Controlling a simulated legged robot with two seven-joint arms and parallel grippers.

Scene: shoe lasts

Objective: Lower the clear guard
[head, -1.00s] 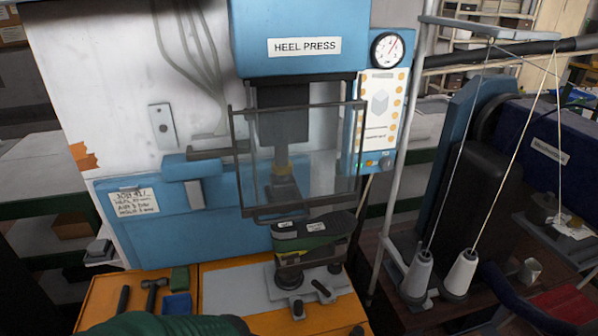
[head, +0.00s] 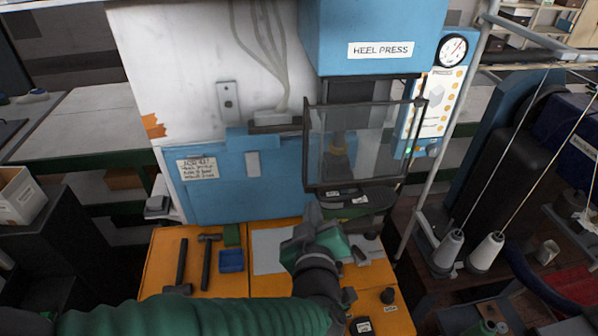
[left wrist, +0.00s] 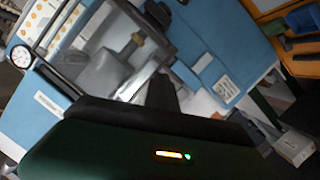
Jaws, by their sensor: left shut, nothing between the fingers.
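The clear guard (head: 362,148) is a see-through panel in a dark frame on the front of the blue heel press (head: 375,40). It hangs upright before the ram, its lower edge just above the dark shoe last (head: 350,200). It also shows tilted at the upper left of the left wrist view (left wrist: 100,40). My left gripper (head: 314,222) is shut and empty, in front of and below the guard's lower left corner, apart from it as far as I can tell. Its dark fingers show in the left wrist view (left wrist: 162,95). My right gripper is not in view.
An orange bench (head: 270,285) below holds hammers (head: 207,262), a blue tray (head: 231,261) and a white sheet. A gauge (head: 453,50) sits on the press's right. At right, a grey post and a machine with thread cones (head: 447,250) stand close.

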